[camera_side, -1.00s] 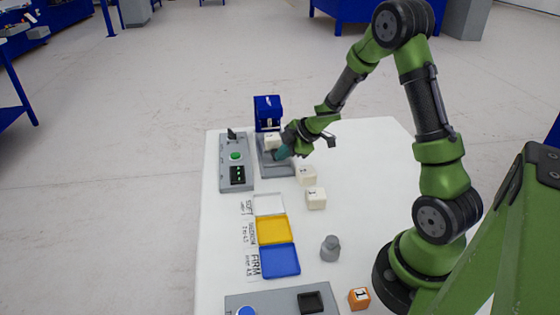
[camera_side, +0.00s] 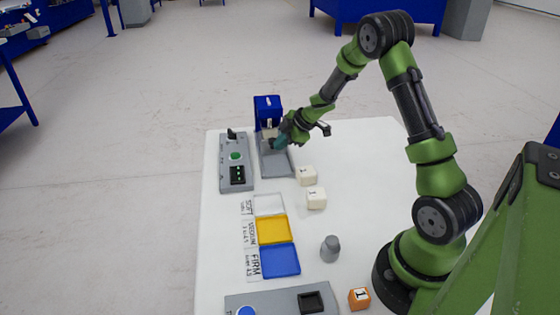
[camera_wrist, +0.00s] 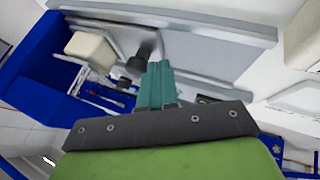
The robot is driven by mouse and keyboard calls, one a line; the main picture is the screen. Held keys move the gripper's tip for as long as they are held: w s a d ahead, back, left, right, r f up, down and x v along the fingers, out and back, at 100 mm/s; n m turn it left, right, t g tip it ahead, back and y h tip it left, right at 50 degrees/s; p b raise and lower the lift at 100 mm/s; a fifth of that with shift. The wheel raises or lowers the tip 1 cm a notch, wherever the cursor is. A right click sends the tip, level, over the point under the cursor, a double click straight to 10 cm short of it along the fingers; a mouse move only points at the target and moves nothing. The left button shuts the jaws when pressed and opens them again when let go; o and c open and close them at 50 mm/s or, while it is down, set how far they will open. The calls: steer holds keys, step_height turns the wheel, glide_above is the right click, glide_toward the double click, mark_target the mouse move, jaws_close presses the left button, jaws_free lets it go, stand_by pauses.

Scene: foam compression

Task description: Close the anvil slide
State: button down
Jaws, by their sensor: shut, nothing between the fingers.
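The blue press (camera_side: 267,108) stands at the far end of the table, with its grey slide base (camera_side: 275,168) reaching toward the side camera. A cream foam block (camera_wrist: 90,50) sits at the press's blue housing (camera_wrist: 40,65) in the wrist view; in the side view it is mostly hidden behind my gripper. My gripper (camera_side: 275,143) is low over the base, just in front of the press. Its teal fingers (camera_wrist: 157,72) are shut and empty, close beside a dark post (camera_wrist: 143,55) on the grey slide. I cannot tell whether they touch it.
A grey control panel (camera_side: 236,150) with a green button lies left of the press. Two cream foam blocks (camera_side: 307,176) (camera_side: 316,198) stand right of the base. White, yellow (camera_side: 274,230) and blue (camera_side: 280,262) trays, a grey weight (camera_side: 330,249) and an orange cube (camera_side: 359,298) are nearer.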

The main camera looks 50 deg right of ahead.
steer(key=s, duration=0.1)
steer(key=s+a, duration=0.1)
steer(key=s, duration=0.1)
steer(key=shift+a+r, duration=0.3)
steer(key=shift+r, duration=0.1)
steer(key=s+d+r+m+h, duration=0.25)
steer(key=s+r+m, duration=0.2)
steer(key=r, duration=0.25)
steer(key=s+d+r+m+h, duration=0.1)
steer(key=s+r+m+h, duration=0.3)
steer(key=r, duration=0.4)
steer(key=s+a+r+m+y, duration=0.1)
steer(key=s+a, duration=0.3)
steer(key=a, duration=0.4)
steer(key=s+a+r+m+y, duration=0.2)
steer(key=s+a+m+y, duration=0.1)
steer(key=a, duration=0.5)
steer(key=s+a+r+m+y, duration=0.2)
steer(key=s+a, duration=0.3)
steer(key=a, duration=0.4)
steer(key=shift+s+y, duration=0.4)
steer(key=shift+y, duration=0.35)
